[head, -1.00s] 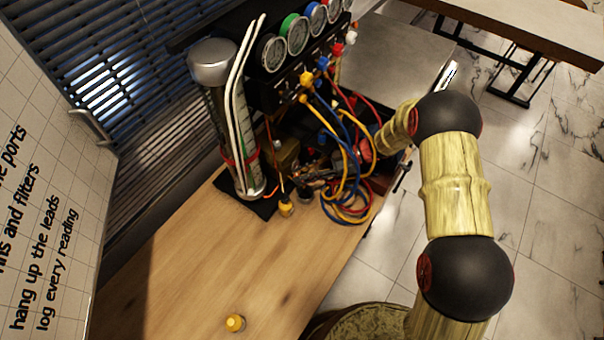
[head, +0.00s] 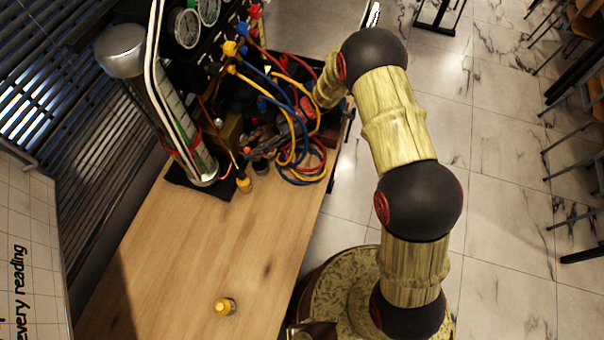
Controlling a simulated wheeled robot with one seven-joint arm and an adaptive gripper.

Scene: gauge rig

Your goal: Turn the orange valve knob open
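The gauge rig's manifold (head: 205,45) stands at the top of the head view, with coloured knobs and fittings along its front. A yellow-orange knob (head: 230,48) is at the near end of that row, left of a blue one. It looks like the orange valve knob, but I cannot be sure, nor read its turn. My arm reaches from the lower right to the hoses below the manifold. My gripper is among dark parts and hoses, lower than the knob and apart from it; its fingers cannot be made out.
Red, blue and yellow hoses (head: 303,165) loop over the bench's right edge. A clear cylinder with a metal cap (head: 121,48) stands left of the manifold. Blinds are behind.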

